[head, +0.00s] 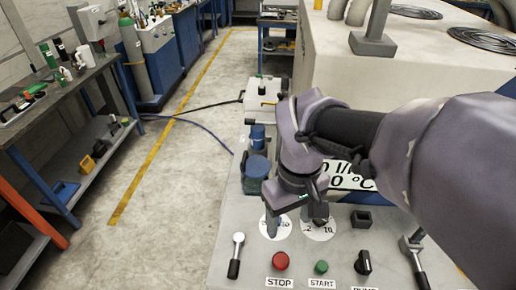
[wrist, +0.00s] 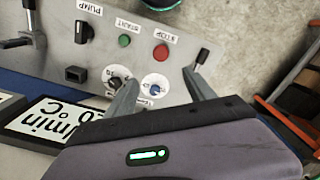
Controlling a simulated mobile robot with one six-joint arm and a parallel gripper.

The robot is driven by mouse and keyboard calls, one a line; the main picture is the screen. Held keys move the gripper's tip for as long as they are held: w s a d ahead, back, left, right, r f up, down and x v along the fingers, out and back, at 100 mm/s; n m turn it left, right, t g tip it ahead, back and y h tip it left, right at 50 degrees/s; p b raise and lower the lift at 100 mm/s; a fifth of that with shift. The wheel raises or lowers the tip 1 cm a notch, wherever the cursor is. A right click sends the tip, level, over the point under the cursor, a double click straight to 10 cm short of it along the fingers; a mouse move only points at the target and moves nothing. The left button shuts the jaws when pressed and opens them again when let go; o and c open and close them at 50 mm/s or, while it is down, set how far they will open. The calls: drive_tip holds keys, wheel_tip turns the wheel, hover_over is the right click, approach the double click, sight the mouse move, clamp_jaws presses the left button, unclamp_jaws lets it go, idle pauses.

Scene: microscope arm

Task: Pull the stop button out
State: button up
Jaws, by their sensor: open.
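The red stop button (head: 281,261) sits on the grey control panel (head: 225,270), above its STOP label (head: 279,282). In the wrist view the stop button (wrist: 161,52) shows just beyond the fingertips, near the middle of the gap between them. My gripper (head: 296,224) is open and empty, pointing down over the two white dials behind the button. In the wrist view my gripper (wrist: 161,77) has its fingers spread on either side of the blue dial knob (wrist: 154,86). I see no contact with the button. How far out the button stands is unclear.
The green start button (head: 321,267) is right of the stop button, then the black pump knob (head: 364,262). Levers stand at left (head: 236,255) and right (head: 414,255). A small black square part (head: 361,219) is behind the pump knob. Open floor (head: 165,225) lies to the left.

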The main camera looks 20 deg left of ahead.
sight(281, 260)
drive_tip(key=f+b, duration=0.4)
drive_tip(key=f, duration=0.5)
drive_tip(key=f+b, duration=0.4)
drive_tip(key=f, duration=0.5)
drive_tip(key=shift+a, duration=0.2)
drive_tip(key=shift+r, duration=0.1)
clamp_jaws()
